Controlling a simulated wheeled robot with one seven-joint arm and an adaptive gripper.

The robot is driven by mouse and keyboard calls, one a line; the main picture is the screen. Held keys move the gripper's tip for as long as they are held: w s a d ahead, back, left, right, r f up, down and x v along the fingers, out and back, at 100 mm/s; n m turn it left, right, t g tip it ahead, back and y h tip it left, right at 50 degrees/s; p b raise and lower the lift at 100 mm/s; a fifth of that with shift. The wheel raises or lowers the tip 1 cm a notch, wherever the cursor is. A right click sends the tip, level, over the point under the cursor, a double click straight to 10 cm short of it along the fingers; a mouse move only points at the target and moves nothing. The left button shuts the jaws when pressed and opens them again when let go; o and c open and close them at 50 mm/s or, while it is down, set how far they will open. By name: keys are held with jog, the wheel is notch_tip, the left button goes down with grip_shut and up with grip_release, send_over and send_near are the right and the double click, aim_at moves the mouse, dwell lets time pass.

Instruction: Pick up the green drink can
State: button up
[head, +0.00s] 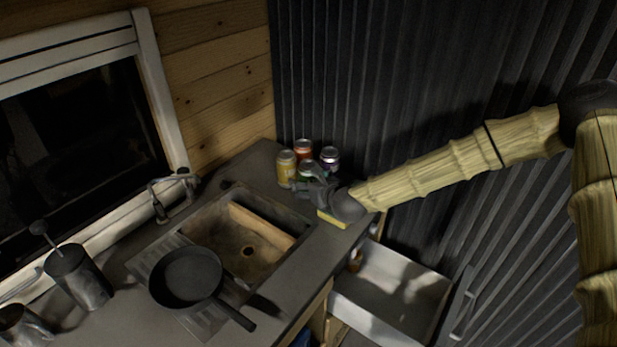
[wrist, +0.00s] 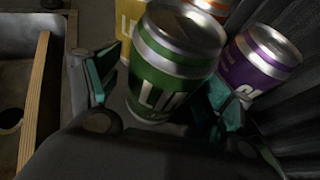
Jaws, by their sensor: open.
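The green drink can (wrist: 165,85) stands on the counter between the two fingers of my gripper (wrist: 158,95) in the wrist view. My gripper is open, with one teal-padded finger on each side of the can. I cannot tell whether either pad touches it. In the head view the green can (head: 306,170) is mostly hidden behind my gripper (head: 308,187), at the back corner of the counter.
A yellow can (head: 286,168), an orange-red can (head: 303,150) and a purple can (head: 329,158) crowd around the green one. Corrugated wall (head: 400,80) rises close behind. A sink (head: 215,215) and a black pan (head: 186,278) lie to the left. An open drawer (head: 388,290) is below.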

jog(key=shift+s+r, duration=0.1)
jog(key=shift+r, duration=0.05)
jog(key=c, duration=1.4)
